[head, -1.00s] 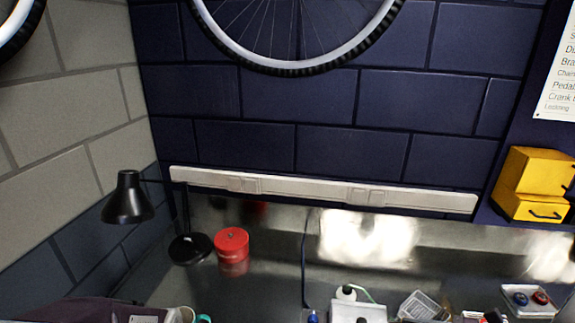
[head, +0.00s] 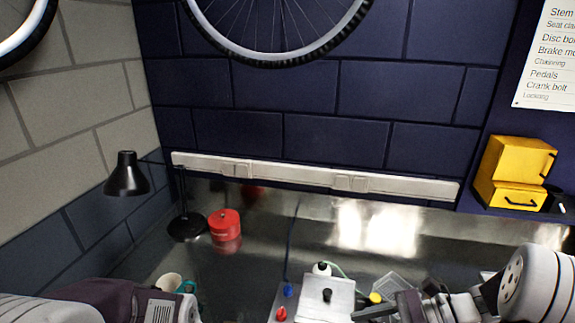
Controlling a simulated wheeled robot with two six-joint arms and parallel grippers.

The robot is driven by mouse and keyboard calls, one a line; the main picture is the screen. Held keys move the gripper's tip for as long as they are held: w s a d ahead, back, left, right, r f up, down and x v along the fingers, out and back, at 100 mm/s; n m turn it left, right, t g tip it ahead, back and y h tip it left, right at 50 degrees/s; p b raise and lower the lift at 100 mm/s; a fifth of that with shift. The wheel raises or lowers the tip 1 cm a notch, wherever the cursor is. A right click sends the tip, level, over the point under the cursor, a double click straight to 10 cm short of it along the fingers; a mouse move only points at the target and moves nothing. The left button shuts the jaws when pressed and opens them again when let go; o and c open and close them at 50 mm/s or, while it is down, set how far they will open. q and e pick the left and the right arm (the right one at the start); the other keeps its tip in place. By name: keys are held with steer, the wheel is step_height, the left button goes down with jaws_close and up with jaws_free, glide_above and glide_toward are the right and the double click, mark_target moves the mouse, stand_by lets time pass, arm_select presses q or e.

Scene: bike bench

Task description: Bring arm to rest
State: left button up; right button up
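My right arm comes in from the lower right in the head view. Its dark gripper (head: 388,309) is at the bottom edge, just right of a grey box with a black knob (head: 328,296). The gripper is partly cut off by the frame, and I cannot tell whether its fingers are apart or hold anything. My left arm lies across the lower left corner. Its gripper is below the frame.
A black desk lamp (head: 127,175) and a red tin (head: 225,225) stand at the back left of the shiny bench. A cup (head: 170,283) is near my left arm. A clear tray (head: 393,284) is by my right arm. Yellow drawers (head: 513,172) are at right. The middle back is clear.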

steer(key=s+a+f+n+g+h, duration=0.5)
steer(key=s+a+n+h, duration=0.15)
steer(key=s+n, duration=0.3)
steer(key=w+d+f+n+t+h, duration=0.3)
steer(key=w+d+n+t+h, duration=0.1)
steer(key=d+n, duration=0.4)
steer(key=shift+w+f+n+t+h, duration=0.25)
steer(key=shift+w+n+t+h, duration=0.1)
steer(key=shift+w+h, duration=0.45)
